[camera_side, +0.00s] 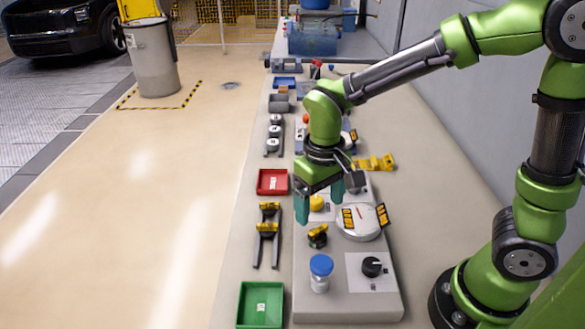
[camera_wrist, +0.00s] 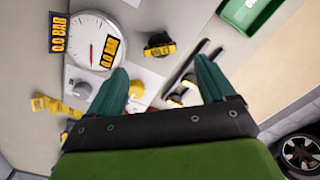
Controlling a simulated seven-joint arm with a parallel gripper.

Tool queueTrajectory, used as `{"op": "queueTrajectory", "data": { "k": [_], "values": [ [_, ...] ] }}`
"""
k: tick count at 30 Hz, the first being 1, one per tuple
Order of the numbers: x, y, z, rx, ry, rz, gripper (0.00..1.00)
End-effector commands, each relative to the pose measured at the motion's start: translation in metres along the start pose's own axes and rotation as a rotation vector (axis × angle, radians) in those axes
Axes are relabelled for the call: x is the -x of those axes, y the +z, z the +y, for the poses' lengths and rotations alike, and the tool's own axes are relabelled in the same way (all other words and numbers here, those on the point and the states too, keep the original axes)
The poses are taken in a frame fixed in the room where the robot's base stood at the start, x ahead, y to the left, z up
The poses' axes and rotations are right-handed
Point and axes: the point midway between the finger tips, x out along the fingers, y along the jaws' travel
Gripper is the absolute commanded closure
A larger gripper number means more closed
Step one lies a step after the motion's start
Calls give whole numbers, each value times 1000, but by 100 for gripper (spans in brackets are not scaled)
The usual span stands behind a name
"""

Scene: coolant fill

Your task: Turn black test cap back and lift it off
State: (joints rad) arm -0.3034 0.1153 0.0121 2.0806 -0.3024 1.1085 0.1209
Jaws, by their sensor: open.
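My gripper (camera_side: 321,208) points down above the panel, behind and above the cap. Its teal fingers are apart with nothing between them. In the wrist view, my gripper (camera_wrist: 160,66) has its fingers on either side of the view, and the cap lies ahead of them, not touched.
The gauge (camera_side: 357,222) reads 0.0 BAR. A blue-capped bottle (camera_side: 320,273) and black knob (camera_side: 372,267) stand at the panel's front. A dark rack (camera_side: 266,240) with black-yellow pieces, a red tray (camera_side: 272,182) and a green tray (camera_side: 260,304) lie left of the panel.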

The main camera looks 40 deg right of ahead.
Motion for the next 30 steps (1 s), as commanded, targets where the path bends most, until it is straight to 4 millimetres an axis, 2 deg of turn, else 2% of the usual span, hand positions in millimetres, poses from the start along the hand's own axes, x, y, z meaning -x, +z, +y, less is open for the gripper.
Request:
{"op": "queueTrajectory", "data": {
  "k": [1,6,12,18,26,30],
  "values": [
    [-12,1,0,-1,2,-6,17],
    [-44,1,0,0,2,-6,17],
    [-70,0,0,0,1,-2,17],
    [-80,0,0,-1,-1,-1,17],
    [-80,0,0,0,-1,1,17],
    [-80,0,0,0,-1,1,38]
  ]
}}
